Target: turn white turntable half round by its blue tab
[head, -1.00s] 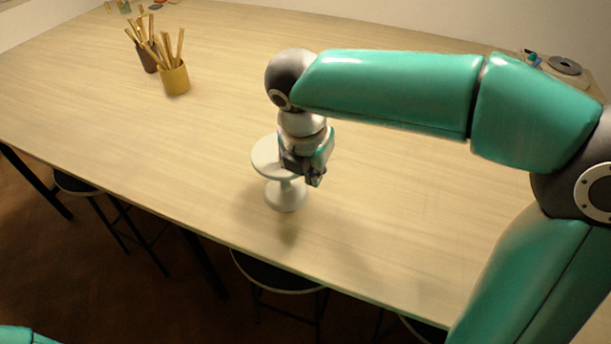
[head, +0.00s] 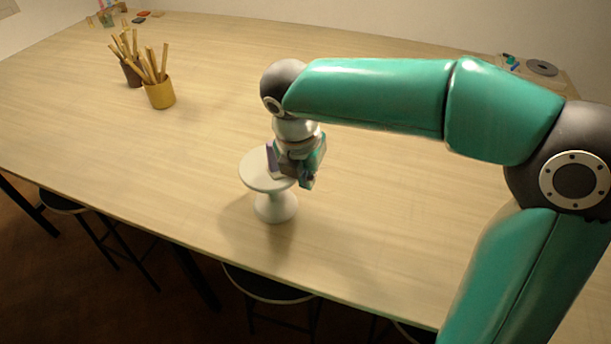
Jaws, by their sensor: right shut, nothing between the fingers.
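The white turntable (head: 258,178) stands upright on its pedestal near the table's front edge, left of centre. A bluish-purple upright piece, likely the blue tab (head: 271,160), shows above its disc, just left of my right gripper. My right gripper (head: 304,181) points down at the right side of the disc and hides part of it. Its fingers are shut with nothing between them. I cannot tell whether they touch the tab or the disc. My left gripper is out of view.
A yellow cup (head: 160,95) and a brown cup (head: 132,76), both holding sticks, stand at the back left. A dark grey ring (head: 542,67) lies at the far right. Stools (head: 268,285) stand below the front edge. The table around the turntable is clear.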

